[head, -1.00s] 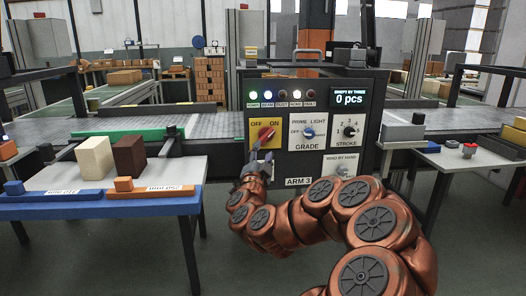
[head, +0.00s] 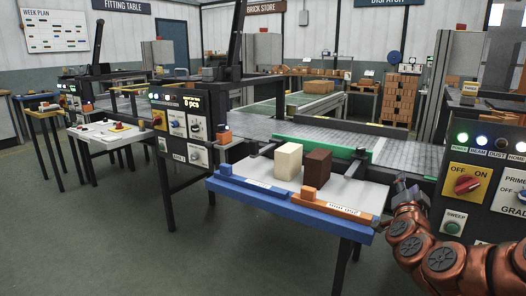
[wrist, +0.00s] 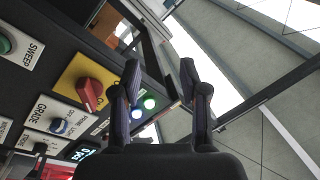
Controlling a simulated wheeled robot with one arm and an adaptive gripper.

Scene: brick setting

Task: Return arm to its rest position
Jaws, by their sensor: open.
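My gripper (head: 404,192) is at the right of the head view, beside the right end of the small brick table. Its two fingers also show in the wrist view (wrist: 160,85), spread apart with nothing between them. The arm comes in from the lower right corner. The red OFF/ON switch (head: 467,185) sits on its yellow plate to the right of the gripper, apart from it. The switch also shows in the wrist view (wrist: 90,94), left of the fingers.
The blue-edged table (head: 285,210) carries a cream block (head: 288,161) and a dark brown block (head: 317,170), close left of my gripper. The control panel (head: 480,222) has a green sweep button (head: 452,227) and lit lamps. Open floor lies at lower left.

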